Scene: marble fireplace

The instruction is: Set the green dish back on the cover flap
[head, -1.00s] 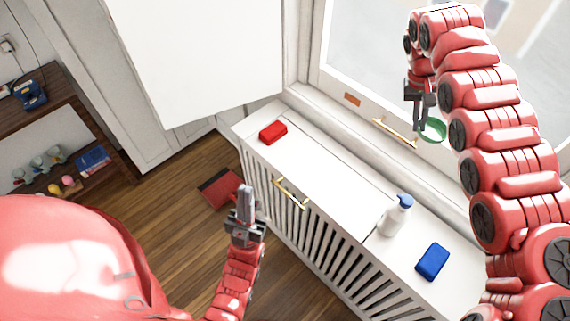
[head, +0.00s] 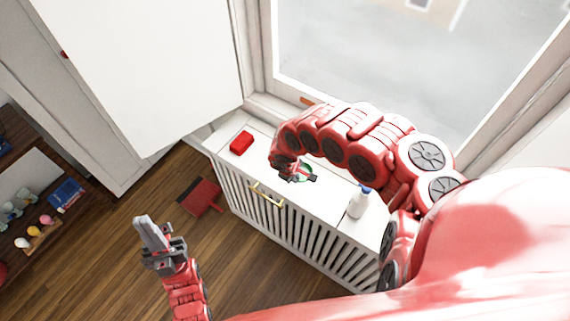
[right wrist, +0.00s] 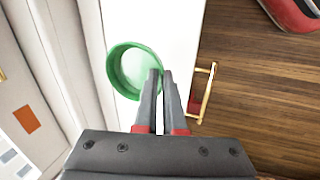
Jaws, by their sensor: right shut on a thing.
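The green dish (head: 304,168) is a small round bowl, partly hidden by my right arm in the head view. Whether the dish touches the flap, I cannot tell. My left gripper (head: 150,234) hangs over the floor, apart from everything; its finger gap is unclear.
A red block (head: 241,142) lies on the cover's left end. A white bottle with a blue cap (head: 358,203) stands to the right of the dish. A red dustpan (head: 200,196) lies on the floor. The window is behind; a shelf with small toys (head: 40,228) is at left.

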